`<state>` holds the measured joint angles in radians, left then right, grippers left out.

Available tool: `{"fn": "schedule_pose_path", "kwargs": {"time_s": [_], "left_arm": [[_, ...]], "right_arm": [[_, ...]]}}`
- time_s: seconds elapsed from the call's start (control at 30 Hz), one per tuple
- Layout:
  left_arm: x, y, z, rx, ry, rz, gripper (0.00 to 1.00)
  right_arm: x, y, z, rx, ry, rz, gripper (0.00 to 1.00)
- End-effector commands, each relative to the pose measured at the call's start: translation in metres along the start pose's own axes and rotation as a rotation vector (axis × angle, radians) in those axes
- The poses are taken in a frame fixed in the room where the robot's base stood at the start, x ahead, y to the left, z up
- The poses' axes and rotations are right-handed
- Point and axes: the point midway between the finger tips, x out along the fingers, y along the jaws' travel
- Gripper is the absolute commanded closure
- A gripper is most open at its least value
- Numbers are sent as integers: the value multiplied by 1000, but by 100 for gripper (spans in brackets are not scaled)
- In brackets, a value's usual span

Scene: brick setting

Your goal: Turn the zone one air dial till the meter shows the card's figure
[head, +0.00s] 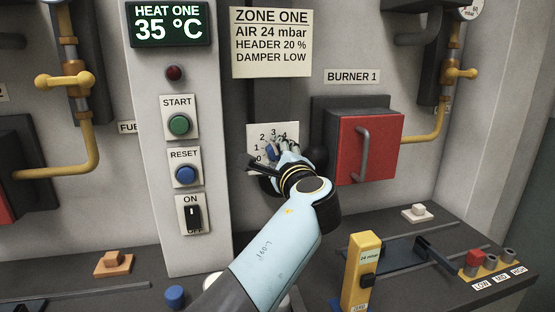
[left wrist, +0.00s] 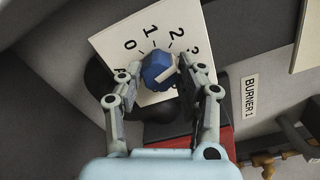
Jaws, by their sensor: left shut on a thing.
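The zone one air dial is a blue knob (left wrist: 158,67) with a white pointer on a white numbered plate (head: 260,131). In the head view it is largely hidden behind my left gripper (head: 276,152). In the left wrist view my left gripper (left wrist: 160,76) is shut on the knob, one finger on each side. The card (head: 271,43) above reads air 24 mbar, header 20 %, damper low. A yellow meter (head: 361,278) stands on the ledge at the lower right; its small display appears to read 24 mbar. My right gripper is not in view.
A red burner box (head: 369,147) with a grey handle is just right of the dial. A control column (head: 180,245) with start, reset and on/off controls stands left. The dark ledge (head: 420,286) holds sliders and a red-capped knob row (head: 475,259).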

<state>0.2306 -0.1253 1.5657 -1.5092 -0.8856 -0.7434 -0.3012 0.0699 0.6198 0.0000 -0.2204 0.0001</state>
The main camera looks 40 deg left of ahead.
Motion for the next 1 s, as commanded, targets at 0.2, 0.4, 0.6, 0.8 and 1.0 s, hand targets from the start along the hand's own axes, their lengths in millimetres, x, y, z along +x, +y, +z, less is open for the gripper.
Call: {"fn": "schedule_pose_path", "kwargs": {"time_s": [0.2, 0.4, 0.6, 0.8, 1.0], "left_arm": [[0, 2, 0, -46, 0, 2, 95], [0, 2, -1, -45, 1, 2, 51], [0, 1, 0, -45, 0, 1, 40], [0, -2, 1, -46, -1, 0, 40], [0, -30, 15, -51, -2, -3, 40]], "right_arm": [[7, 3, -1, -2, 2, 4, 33], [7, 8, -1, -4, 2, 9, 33], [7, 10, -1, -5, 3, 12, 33], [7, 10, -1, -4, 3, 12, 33], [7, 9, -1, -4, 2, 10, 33]]}}
